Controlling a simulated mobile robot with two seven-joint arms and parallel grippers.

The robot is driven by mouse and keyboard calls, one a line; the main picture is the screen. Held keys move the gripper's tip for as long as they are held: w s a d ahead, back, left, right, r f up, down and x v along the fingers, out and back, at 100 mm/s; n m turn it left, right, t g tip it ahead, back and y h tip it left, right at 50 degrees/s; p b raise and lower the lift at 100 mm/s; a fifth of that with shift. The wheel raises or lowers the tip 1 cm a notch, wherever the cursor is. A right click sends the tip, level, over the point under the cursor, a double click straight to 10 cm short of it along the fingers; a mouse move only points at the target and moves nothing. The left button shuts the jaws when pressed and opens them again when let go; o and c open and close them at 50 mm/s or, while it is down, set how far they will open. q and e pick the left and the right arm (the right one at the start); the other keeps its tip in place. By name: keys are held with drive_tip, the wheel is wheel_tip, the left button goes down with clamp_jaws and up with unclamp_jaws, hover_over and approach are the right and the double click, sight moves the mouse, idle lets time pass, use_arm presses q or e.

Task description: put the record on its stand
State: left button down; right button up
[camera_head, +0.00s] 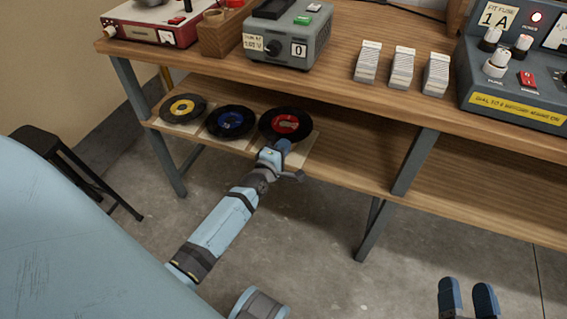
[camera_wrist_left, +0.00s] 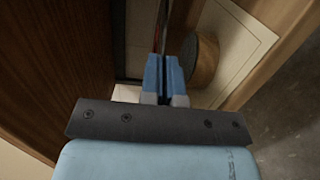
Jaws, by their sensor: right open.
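In the left wrist view the fingers (camera_wrist_left: 163,78) are close together around the thin, edge-on record (camera_wrist_left: 160,28). Beside it is a short round wooden stand (camera_wrist_left: 206,60) on a pale square board (camera_wrist_left: 235,40). The record appears apart from this stand, raised above it. My right gripper (camera_head: 468,298) is open and empty at the bottom right.
A yellow-label record (camera_head: 182,108) and a blue-label record (camera_head: 231,121) lie to the left on the lower shelf (camera_head: 340,155). The upper bench top (camera_head: 330,85) overhangs behind. Its metal leg (camera_head: 414,162) stands to the right. A dark stool (camera_head: 35,137) is at left.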

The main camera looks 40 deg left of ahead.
use_arm(q)
wheel_tip(320, 180, down, 4)
drive_tip(key=b, duration=0.4)
drive_tip(key=shift+f, duration=0.25)
use_arm(e)
drive_tip(key=shift+a+r+y, duration=0.15)
drive_tip(key=shift+a+y, duration=0.6)
drive_tip(key=shift+y, duration=0.15)
use_arm(q)
drive_tip(key=shift+f, duration=0.15)
drive_tip(key=c, duration=1.8)
unclamp_jaws()
drive_tip(key=shift+f, duration=0.1)
drive_tip(key=o, duration=0.4)
drive_tip(key=shift+o, duration=0.2)
